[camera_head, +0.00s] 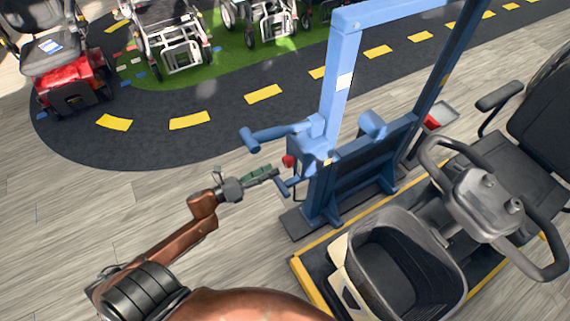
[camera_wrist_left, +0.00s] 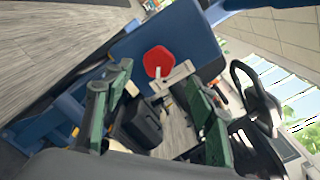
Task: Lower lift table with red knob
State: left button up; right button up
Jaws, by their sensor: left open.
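The red knob (camera_head: 288,161) sits on the side of the blue lift frame (camera_head: 337,100), near a blue handle. In the left wrist view the red knob (camera_wrist_left: 158,62) shows large and round, beyond the fingertips. My left gripper (camera_head: 268,173) is open, its green fingers pointing at the knob from the left, a small distance short of it in the head view. In the wrist view the fingers stand apart, with the knob above and between them. The yellow-edged lift table (camera_head: 312,285) lies at the foot of the frame. My right gripper is out of view.
A grey scooter (camera_head: 480,200) with basket (camera_head: 410,270) and seat stands on the lift table. Blue handles (camera_head: 275,137) jut out from the frame near my gripper. Several other scooters and wheelchairs stand at the back. The wooden floor (camera_head: 80,220) at left is clear.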

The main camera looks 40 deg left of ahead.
aim_at(285, 163)
pick_arm(q)
jog(key=b+x, duration=0.1)
jog(key=x, duration=0.4)
jog(key=shift+w+f, duration=0.1)
jog(key=shift+w, duration=0.05)
jog(key=shift+w+d, duration=0.2)
jog(key=shift+w, duration=0.3)
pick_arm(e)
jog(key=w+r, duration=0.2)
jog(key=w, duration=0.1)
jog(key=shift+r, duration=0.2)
pick_arm(q)
jog(key=shift+c, duration=0.5)
jog(key=c, duration=1)
